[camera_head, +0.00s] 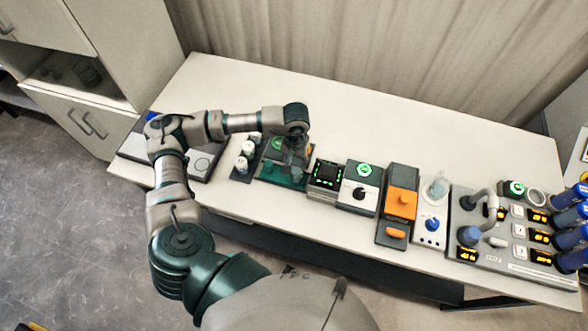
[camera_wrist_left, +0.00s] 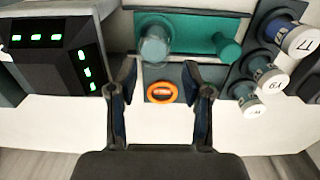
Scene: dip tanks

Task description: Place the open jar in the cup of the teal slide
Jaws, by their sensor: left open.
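The teal slide (camera_wrist_left: 190,30) lies on the bench, with a teal knob (camera_wrist_left: 226,46) at the right in the left wrist view. A clear, cylinder-shaped open jar (camera_wrist_left: 155,42) stands at the slide's left end, apparently in its cup; how well it is seated cannot be told. My left gripper (camera_wrist_left: 161,68) is open and empty, its fingertips on either side just short of the jar. In the head view the slide (camera_head: 283,178) is partly hidden under my left gripper (camera_head: 292,152). My right gripper is out of view.
An orange ring (camera_wrist_left: 161,92) sits on the slide's base between my fingers. Several capped jars (camera_wrist_left: 299,41) stand beside the slide. A black box with green lights (camera_head: 326,175) and an orange-handled unit (camera_head: 402,200) stand to the right. The bench's rear is clear.

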